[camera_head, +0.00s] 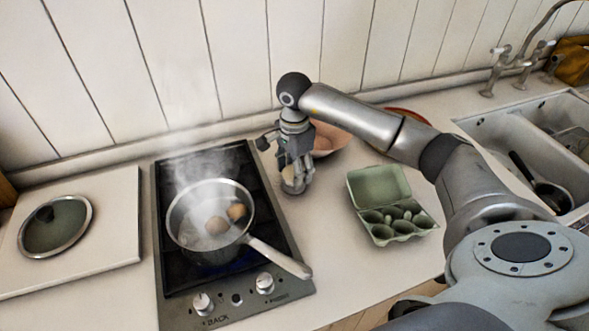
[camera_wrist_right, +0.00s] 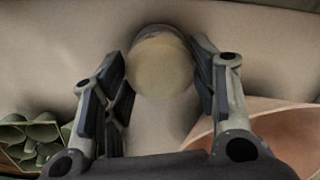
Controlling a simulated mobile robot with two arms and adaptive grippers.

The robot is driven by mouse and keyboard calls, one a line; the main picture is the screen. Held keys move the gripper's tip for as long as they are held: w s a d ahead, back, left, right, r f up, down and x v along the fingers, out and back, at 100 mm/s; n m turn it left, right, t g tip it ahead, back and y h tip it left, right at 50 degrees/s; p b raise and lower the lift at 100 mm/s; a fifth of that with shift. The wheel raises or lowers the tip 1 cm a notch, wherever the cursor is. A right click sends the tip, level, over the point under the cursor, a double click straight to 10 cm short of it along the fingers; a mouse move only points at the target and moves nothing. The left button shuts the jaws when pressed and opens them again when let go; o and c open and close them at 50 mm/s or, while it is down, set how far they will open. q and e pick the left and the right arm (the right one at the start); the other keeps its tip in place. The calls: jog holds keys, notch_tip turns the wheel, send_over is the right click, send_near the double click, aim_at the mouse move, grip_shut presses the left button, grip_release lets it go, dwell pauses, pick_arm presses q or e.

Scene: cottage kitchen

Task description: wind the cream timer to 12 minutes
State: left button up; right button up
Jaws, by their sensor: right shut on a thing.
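The cream timer (camera_wrist_right: 160,68) is a round, pale dome between the fingers in the right wrist view. In the head view the timer (camera_head: 292,186) stands on the counter right of the hob, mostly hidden by the fingers. My right gripper (camera_head: 296,182) reaches down onto it from above and is shut on it. The right wrist view shows the right gripper (camera_wrist_right: 160,75) with a finger on each side of the timer. No dial marks can be read. My left gripper is not in view.
A steaming pan (camera_head: 208,222) with eggs sits on the black hob (camera_head: 168,272), its handle pointing right. A green egg carton (camera_head: 378,183) stands open to the right. A terracotta bowl (camera_head: 328,140) is behind the gripper. A lid (camera_head: 56,226) lies at left.

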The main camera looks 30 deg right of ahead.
jog(key=m+b, duration=0.1)
jog(key=m, duration=0.2)
jog(key=shift+f+b, duration=0.1)
jog(key=shift+b, duration=0.2)
jog(key=m+b, duration=0.1)
jog(key=m, duration=0.2)
jog(key=shift+m, duration=0.4)
jog(key=m+b, duration=0.1)
jog(key=m, duration=0.2)
jog(key=shift+m, duration=0.3)
jog(key=shift+m+b, duration=0.4)
jog(key=shift+m, duration=1.1)
jog(key=o, duration=1)
